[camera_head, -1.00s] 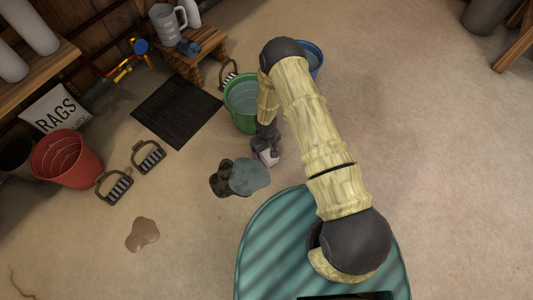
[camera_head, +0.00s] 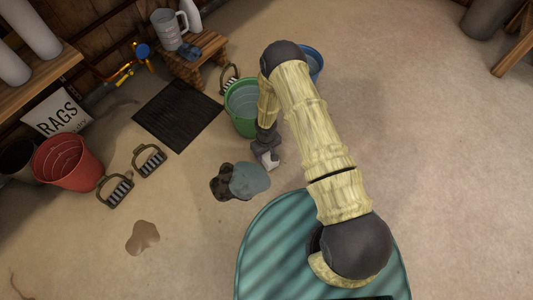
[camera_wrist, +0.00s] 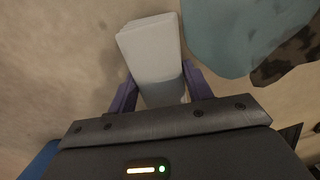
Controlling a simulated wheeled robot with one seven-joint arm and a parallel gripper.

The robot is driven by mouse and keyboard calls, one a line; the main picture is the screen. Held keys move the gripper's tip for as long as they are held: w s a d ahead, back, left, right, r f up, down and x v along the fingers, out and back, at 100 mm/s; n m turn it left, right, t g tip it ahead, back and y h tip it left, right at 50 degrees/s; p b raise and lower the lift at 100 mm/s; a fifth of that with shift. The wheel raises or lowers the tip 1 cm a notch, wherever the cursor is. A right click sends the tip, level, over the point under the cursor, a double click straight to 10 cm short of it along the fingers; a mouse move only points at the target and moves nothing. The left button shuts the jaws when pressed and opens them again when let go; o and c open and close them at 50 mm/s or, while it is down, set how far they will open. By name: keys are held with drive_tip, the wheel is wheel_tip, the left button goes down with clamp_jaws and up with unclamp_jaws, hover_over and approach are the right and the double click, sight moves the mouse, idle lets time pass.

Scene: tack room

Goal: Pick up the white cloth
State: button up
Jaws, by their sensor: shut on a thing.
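The white cloth (camera_wrist: 150,50) shows in the wrist view as a pale folded block between the two purple fingers of my gripper (camera_wrist: 160,88). My gripper is shut on it. In the head view the cloth (camera_head: 271,160) is a small white shape at the end of my gripper (camera_head: 266,150), just right of the puddle and the dark patch. The part of the cloth between the fingers is partly hidden by the gripper. I cannot tell whether the cloth touches the floor.
Stirrup-like brushes (camera_head: 116,190) and a red bucket (camera_head: 64,165) are left.

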wheel_tip(320, 180, up, 10)
drive_tip(key=p, duration=0.5)
drive_tip(key=shift+f+p, duration=0.25)
drive_tip(key=shift+p, duration=0.05)
drive_tip(key=shift+f, duration=0.1)
